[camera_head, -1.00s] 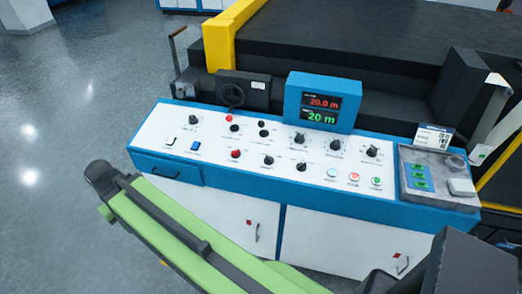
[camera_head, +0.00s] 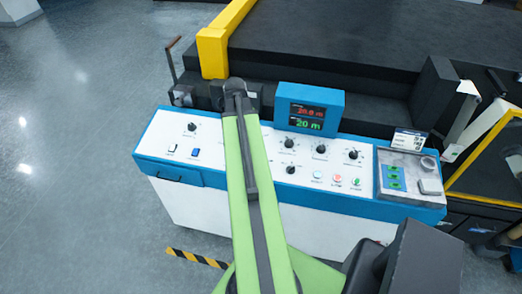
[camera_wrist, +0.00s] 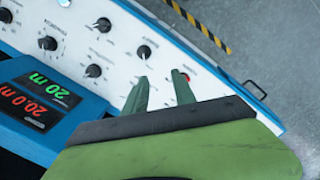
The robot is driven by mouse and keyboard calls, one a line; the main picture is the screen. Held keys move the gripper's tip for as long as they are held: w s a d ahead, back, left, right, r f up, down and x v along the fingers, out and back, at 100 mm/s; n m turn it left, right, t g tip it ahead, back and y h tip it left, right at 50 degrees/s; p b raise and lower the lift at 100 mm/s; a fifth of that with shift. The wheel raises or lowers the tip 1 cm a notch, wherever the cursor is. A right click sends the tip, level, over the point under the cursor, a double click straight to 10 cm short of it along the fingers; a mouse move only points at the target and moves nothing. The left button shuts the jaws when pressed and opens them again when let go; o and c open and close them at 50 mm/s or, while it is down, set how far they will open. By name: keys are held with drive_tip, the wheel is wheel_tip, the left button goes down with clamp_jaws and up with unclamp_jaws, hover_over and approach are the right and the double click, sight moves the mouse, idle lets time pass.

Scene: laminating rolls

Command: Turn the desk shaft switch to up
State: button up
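The white control panel (camera_head: 225,183) of the blue desk carries several black rotary knobs. Their labels are too small to read, so I cannot tell which is the desk shaft switch. In the wrist view, my gripper (camera_wrist: 161,80) is over the panel with its two green fingers apart and nothing between them. A black knob (camera_wrist: 143,52) is just beyond the left finger's tip. A red button (camera_wrist: 185,76) is beside the right fingertip. I cannot tell whether the fingers touch anything. In the head view, my green arm hides the panel's middle, and my gripper does not show.
A blue display box (camera_head: 309,108) with red and green digits stands at the desk's back edge. More knobs (camera_head: 321,149) and push buttons (camera_head: 337,179) sit right of my arm. A grey box (camera_head: 407,174) is at the desk's right end. Open floor (camera_head: 80,140) lies left.

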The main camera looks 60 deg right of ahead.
drive_tip(key=s+d+r, duration=0.1)
drive_tip(key=s+d, duration=0.2)
drive_tip(key=s, duration=0.1)
drive_tip(key=shift+m, duration=0.3)
drive_tip(key=f+b, duration=0.5)
drive_tip(key=d+f+b, duration=0.1)
drive_tip(key=f+b, duration=0.5)
drive_tip(key=d+f+b, duration=0.1)
drive_tip(key=f+b, duration=0.5)
drive_tip(key=shift+s+f, duration=0.15)
drive_tip(key=shift+s, duration=0.05)
clamp_jaws()
